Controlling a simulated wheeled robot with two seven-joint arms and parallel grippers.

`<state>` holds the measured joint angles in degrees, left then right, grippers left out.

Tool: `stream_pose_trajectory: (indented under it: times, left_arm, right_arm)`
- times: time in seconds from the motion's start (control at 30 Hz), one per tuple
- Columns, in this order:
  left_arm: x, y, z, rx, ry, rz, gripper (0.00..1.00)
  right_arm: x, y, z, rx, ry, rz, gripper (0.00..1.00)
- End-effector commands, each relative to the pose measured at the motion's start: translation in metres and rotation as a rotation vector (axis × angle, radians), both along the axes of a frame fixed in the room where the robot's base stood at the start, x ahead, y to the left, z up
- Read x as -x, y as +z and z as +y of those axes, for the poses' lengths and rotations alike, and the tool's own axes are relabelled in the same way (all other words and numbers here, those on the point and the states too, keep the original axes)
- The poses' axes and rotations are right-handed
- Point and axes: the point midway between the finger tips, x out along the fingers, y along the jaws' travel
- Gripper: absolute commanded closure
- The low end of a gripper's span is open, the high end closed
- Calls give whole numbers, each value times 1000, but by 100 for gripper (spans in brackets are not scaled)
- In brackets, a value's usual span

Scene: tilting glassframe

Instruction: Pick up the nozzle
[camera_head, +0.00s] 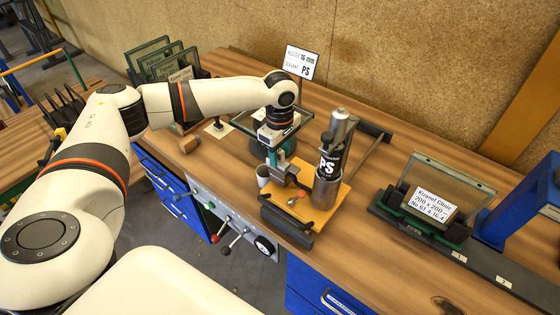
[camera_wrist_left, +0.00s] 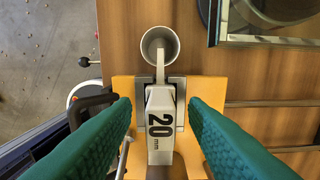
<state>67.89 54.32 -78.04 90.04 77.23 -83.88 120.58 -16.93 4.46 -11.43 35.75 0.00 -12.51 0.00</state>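A pale grey nozzle (camera_wrist_left: 160,125) marked "20 mm" shows in the wrist view, over a yellow-orange board (camera_wrist_left: 125,88). My left gripper (camera_wrist_left: 158,104) has its two green fingers apart, one on each side of the nozzle, with visible gaps. In the head view the left gripper (camera_head: 278,160) points down over the board (camera_head: 330,205), left of a grey sealant cartridge (camera_head: 328,165) marked "PS". The nozzle is hard to make out there. My right gripper is not in view.
A white cup (camera_head: 263,176) stands by the board; it also shows in the wrist view (camera_wrist_left: 160,45). A sign (camera_head: 301,62) reads nozzle 16 mm, sealant PS. Framed glass panes (camera_head: 160,62) stand back left. A labelled pane (camera_head: 440,190) stands right. Levers (camera_head: 235,240) line the front.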

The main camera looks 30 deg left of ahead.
Motion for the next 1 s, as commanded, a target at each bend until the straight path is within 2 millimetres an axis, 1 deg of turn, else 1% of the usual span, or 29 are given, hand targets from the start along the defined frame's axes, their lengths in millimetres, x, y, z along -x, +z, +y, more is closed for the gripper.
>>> stream_pose_trajectory:
  times: [0.03,0.17,0.4,0.67,0.77,0.87,1.0]
  left_arm:
    - [0,-1,0,0,0,0,60]
    - [0,0,0,0,-1,0,60]
    - [0,0,0,0,-1,0,99]
    - [0,0,0,0,-1,-1,100]
    - [-1,5,0,0,0,-2,100]
    - [-1,18,0,1,0,-4,100]
    - [-1,46,-1,1,0,-5,100]
  right_arm:
    - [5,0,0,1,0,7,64]
    - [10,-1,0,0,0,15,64]
    - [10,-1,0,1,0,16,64]
    - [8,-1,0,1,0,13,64]
    - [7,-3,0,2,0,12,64]
    - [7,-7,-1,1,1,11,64]
    - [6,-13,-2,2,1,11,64]
